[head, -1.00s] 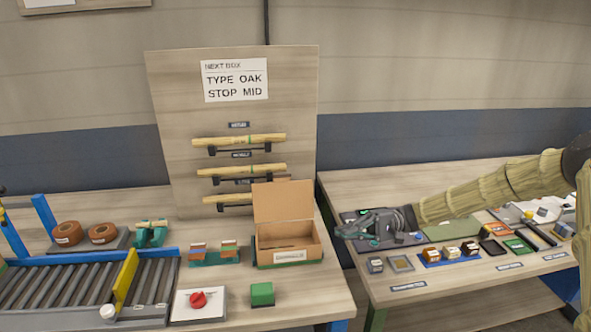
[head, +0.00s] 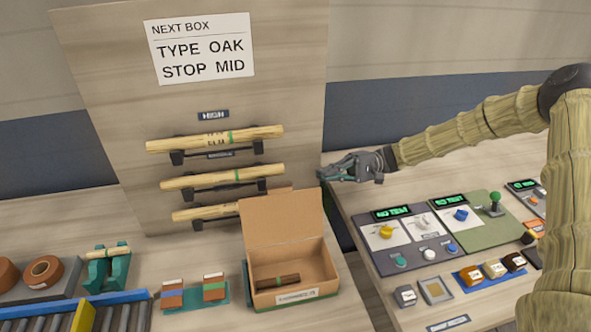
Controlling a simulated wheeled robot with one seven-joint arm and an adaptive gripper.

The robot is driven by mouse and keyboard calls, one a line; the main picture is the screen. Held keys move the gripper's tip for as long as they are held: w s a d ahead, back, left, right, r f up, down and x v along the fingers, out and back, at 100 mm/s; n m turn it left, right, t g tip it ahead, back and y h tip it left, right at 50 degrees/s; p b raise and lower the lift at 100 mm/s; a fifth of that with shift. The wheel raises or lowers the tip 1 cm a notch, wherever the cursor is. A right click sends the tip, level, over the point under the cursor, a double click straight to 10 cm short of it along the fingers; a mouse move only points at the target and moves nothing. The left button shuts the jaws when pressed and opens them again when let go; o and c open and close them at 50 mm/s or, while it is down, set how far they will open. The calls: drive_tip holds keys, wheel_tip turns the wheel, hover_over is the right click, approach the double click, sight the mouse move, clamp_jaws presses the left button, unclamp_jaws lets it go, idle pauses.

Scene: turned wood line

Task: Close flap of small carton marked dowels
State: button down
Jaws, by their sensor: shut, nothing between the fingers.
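The small cardboard carton (head: 327,271) stands on the left bench with a label on its front, too small to read clearly. Its flap (head: 283,219) stands up, open, at the back edge. A dark brown dowel-like piece (head: 278,283) lies inside. My gripper (head: 325,174) is shut and empty, in the air to the upper right of the flap, pointing left. It is apart from the carton.
A board behind the carton holds several turned wood pieces (head: 222,177) on racks under a sign (head: 201,48). Small blocks (head: 214,288) sit left of the carton. A gap separates the benches.

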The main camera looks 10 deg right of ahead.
drive_tip(key=p+x, duration=0.4)
drive_tip(key=x, duration=0.6)
drive_tip(key=shift+s+d+b, duration=0.1)
drive_tip(key=shift+s+b, duration=0.05)
drive_tip(key=shift+b, duration=0.3)
